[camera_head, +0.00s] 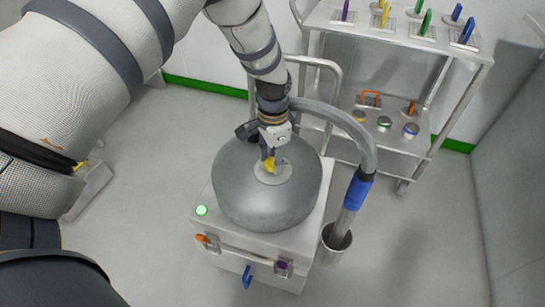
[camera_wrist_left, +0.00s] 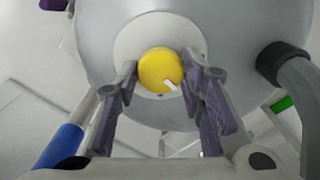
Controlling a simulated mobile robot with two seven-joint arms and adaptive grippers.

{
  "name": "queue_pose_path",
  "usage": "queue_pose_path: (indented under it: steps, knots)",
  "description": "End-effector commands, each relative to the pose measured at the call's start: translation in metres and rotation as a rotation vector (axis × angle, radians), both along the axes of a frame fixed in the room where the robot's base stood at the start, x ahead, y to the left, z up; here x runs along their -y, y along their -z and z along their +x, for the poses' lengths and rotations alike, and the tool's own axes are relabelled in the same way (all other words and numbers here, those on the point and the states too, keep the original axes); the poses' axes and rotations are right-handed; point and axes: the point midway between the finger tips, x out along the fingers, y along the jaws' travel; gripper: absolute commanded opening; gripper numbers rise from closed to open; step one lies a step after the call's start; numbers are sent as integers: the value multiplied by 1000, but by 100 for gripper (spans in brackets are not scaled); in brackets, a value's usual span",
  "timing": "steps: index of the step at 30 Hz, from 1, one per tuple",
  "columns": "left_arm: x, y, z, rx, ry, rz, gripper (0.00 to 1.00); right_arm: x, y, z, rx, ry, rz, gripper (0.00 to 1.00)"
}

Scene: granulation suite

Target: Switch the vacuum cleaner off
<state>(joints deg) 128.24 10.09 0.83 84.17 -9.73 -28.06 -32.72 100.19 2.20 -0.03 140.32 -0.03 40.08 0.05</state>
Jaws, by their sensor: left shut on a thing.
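The vacuum cleaner (camera_head: 262,203) has a grey domed drum on a pale box. A round green light (camera_head: 201,210) glows on the left of the box top. A yellow knob (camera_head: 270,166) sits on a pale disc on top of the drum. In the left wrist view the yellow knob (camera_wrist_left: 160,69) shows a white pointer mark toward its lower right. My left gripper (camera_head: 268,155) comes down from above and is shut on the knob, one finger on each side. In the left wrist view both fingers (camera_wrist_left: 162,75) flank it. My right gripper is not in view.
A grey hose (camera_head: 345,117) arcs around the drum's right side to a blue-gripped wand (camera_head: 356,192) standing in a metal cup (camera_head: 333,243). A handle and coloured latches are on the box front. A metal trolley (camera_head: 400,145) with coloured tools stands behind. Floor right is clear.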

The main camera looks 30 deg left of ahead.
Motion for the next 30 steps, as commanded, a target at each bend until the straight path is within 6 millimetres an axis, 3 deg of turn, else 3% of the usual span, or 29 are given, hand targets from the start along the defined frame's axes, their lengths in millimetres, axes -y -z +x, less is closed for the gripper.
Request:
queue_pose_path:
  steps: [18,30]
  knots:
    - [0,0,0,1,-563,0,8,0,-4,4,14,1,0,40]
    - [0,0,0,0,-792,1,8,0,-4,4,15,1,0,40]
